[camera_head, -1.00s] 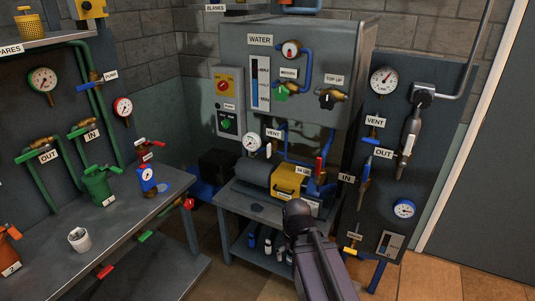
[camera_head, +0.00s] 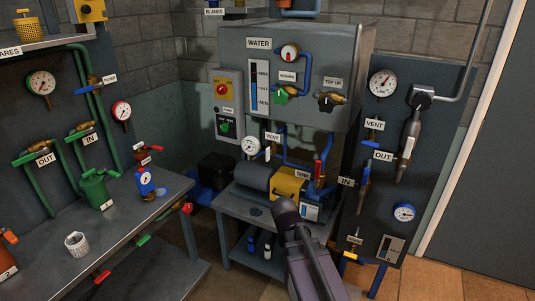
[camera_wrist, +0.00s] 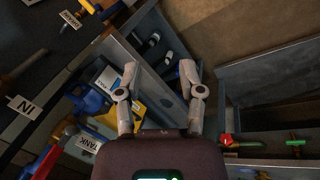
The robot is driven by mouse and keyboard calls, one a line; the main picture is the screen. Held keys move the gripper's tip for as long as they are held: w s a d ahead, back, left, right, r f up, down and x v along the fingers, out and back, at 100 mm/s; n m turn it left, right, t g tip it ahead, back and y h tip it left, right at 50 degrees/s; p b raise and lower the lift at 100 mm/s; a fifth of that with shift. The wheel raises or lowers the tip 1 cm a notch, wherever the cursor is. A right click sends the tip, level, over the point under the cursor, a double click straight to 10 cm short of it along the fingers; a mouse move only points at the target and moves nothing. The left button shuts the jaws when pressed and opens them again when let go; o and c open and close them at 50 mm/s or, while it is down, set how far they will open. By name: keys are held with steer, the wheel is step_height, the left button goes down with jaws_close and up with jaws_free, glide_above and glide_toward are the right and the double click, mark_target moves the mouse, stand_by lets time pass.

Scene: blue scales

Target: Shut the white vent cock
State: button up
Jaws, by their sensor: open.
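The white vent cock appears in the head view as a small white lever (camera_head: 267,154) hanging below a VENT label (camera_head: 272,136), just right of a round white gauge (camera_head: 250,146). It is small, and I cannot tell whether it is open or shut. My gripper (camera_wrist: 158,72) is open and empty in the wrist view, its two fingers spread above the low bench. In the head view my wrist is in front of the bench, below and right of the vent lever, and hides the fingers. The vent lever is not identifiable in the wrist view.
A yellow block (camera_head: 287,184) and dark cylinder (camera_head: 252,175) sit on the low bench. A red lever (camera_head: 318,170) and blue pipes stand close by. A second VENT label (camera_head: 374,125) with a blue handle is on the right panel. Open floor lies right of my arm.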

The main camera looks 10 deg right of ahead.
steer(key=w+d+r+n+t+h+b, duration=0.1)
steer(key=w+n+t+h, duration=0.1)
steer(key=w+n+h, duration=0.45)
steer(key=n+t+h+b, duration=0.1)
steer(key=n+t+b, duration=0.3)
steer(key=n+t, duration=1.1)
glide_toward(268, 150)
steer(key=s+a+r+n+g, duration=0.2)
steer(key=a+n+g, duration=0.1)
steer(key=n+g, duration=0.1)
steer(key=shift+w+a, duration=0.2)
steer(key=shift+w, duration=0.1)
steer(key=x, duration=1.3)
steer(key=shift+w+d+r, duration=0.15)
steer(key=shift+w+d, duration=0.05)
steer(key=shift+d, duration=0.05)
steer(key=shift+c, duration=0.2)
